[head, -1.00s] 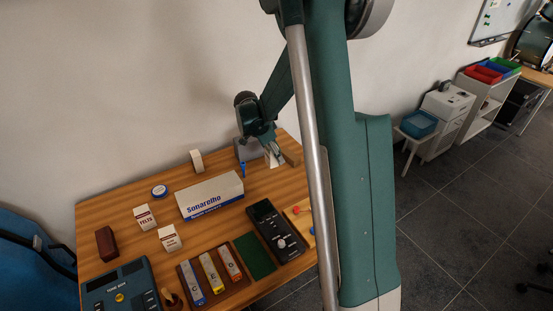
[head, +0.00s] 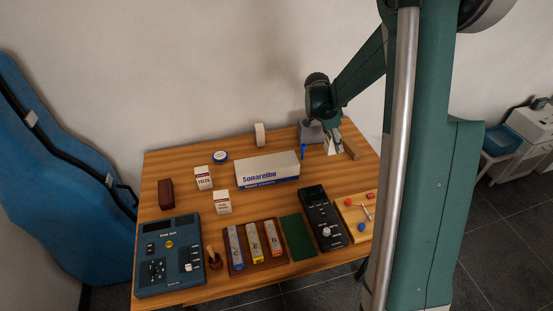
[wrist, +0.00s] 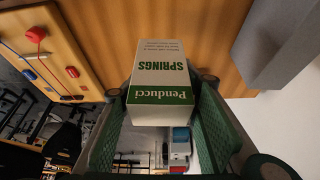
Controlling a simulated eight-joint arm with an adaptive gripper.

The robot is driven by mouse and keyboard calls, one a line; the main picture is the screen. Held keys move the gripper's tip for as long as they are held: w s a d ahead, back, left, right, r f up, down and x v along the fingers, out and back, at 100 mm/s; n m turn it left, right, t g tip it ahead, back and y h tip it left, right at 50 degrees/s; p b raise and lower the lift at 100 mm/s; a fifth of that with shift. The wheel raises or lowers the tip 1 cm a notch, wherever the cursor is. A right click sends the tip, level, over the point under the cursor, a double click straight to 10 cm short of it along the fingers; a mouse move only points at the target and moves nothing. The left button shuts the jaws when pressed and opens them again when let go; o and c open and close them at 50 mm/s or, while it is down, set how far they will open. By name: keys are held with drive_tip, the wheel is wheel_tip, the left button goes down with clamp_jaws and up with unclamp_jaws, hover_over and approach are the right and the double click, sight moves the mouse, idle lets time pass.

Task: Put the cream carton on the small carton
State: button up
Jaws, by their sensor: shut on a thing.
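My gripper (wrist: 160,92) is shut on a cream-white carton (wrist: 163,72) with a green band, lettered Penducci Springs, seen between the fingers in the wrist view. In the head view my gripper (head: 328,126) is over the table's back right, with a pale patch below it that may be this carton. Two small white cartons stand at the left middle: one with red lettering (head: 203,178) and one nearer the front (head: 222,202). A plain pale carton (head: 260,135) stands at the back. I cannot tell which the task calls small.
A long Sonarelho carton (head: 267,170) lies mid-table, between my gripper and the small cartons. A blue-lidded tin (head: 220,157) and a dark red block (head: 166,194) are at left. Devices and a tray of coloured bars (head: 257,258) fill the front.

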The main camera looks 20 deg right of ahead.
drive_tip(key=w+a+r+n+t+p, duration=0.1)
drive_tip(key=a+r+n+p, duration=0.15)
drive_tip(key=a, duration=0.55)
drive_tip(key=w+a+r+n+p, duration=0.1)
drive_tip(key=w+a+r, duration=0.15)
drive_tip(key=a, duration=0.45)
wheel_tip(320, 180, up, 4)
drive_tip(key=n+t+p, duration=0.1)
drive_tip(key=n+p, duration=0.1)
hover_over(274, 158)
drive_tip(key=a, duration=0.2)
drive_tip(key=shift+s+d, duration=0.25)
drive_tip(key=shift+s, duration=0.1)
drive_tip(key=shift+f, duration=3.15)
drive_tip(key=shift+f, duration=1.85)
drive_tip(key=shift+f+b, duration=0.2)
drive_tip(key=shift+b, duration=0.1)
